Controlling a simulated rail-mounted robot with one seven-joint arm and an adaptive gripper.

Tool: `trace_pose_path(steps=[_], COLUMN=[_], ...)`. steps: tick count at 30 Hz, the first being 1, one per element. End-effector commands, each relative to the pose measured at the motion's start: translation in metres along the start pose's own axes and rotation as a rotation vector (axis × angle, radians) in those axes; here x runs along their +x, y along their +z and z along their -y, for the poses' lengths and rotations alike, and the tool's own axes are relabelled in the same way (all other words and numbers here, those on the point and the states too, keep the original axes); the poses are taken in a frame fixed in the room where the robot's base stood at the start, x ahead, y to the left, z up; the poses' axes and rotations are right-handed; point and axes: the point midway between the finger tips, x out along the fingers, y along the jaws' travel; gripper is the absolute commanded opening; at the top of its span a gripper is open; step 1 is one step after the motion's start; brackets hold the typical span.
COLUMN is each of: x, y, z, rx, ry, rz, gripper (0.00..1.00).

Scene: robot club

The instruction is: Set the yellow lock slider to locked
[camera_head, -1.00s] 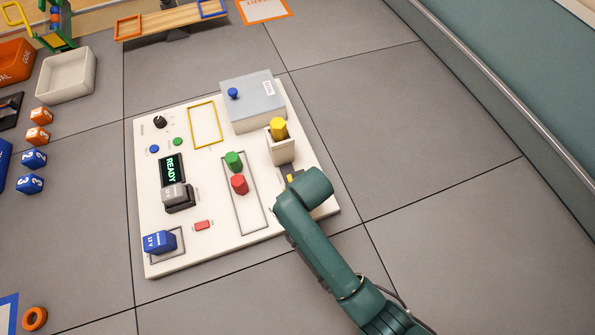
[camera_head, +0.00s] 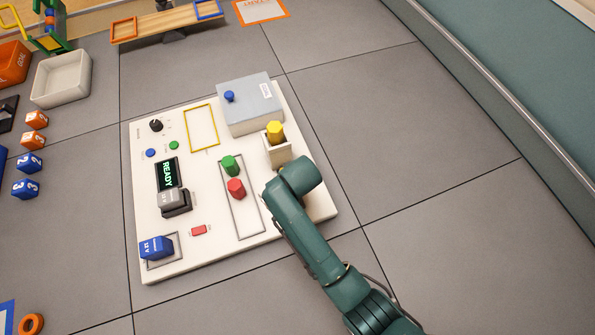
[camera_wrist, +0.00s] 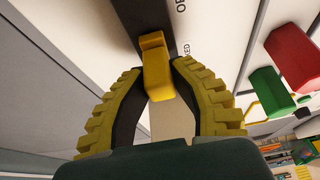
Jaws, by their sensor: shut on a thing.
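The yellow lock slider (camera_wrist: 155,68) is a small stepped block on a dark track (camera_wrist: 133,14) in the wrist view. My gripper (camera_wrist: 153,84) has its two yellow-ribbed fingers on either side of it, shut on it. Partly cut-off lettering, "OP" and "KED", runs beside the track. In the head view my arm hides the slider, most of its track and my fingers. The arm's end is over the right side of the white panel (camera_head: 215,258), just below the white holder with a yellow peg.
The white holder (camera_head: 279,155) with its yellow hexagonal peg (camera_head: 275,130) stands close above my wrist. A grey box (camera_head: 255,112) is behind it. Green (camera_head: 230,165) and red (camera_head: 236,188) knobs stand to the left. Floor right of the panel is clear.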

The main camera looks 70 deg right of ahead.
Motion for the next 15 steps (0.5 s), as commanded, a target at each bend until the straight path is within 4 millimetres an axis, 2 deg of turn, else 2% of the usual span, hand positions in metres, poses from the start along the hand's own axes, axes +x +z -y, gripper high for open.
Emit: trace_pose_path(steps=[5, 6, 9, 15], x=[0.0023, 0.0022, 0.0016, 0.0008], y=[0.0018, 0.0018, 0.0013, 0.0006], z=[-0.0009, -0.0009, -0.0009, -0.0009], rx=[0.001, 0.001, 0.001, 0.001], ry=[0.001, 0.001, 0.001, 0.001], rz=[0.002, 0.002, 0.001, 0.0], gripper=[0.0, 0.32, 0.51, 0.52])
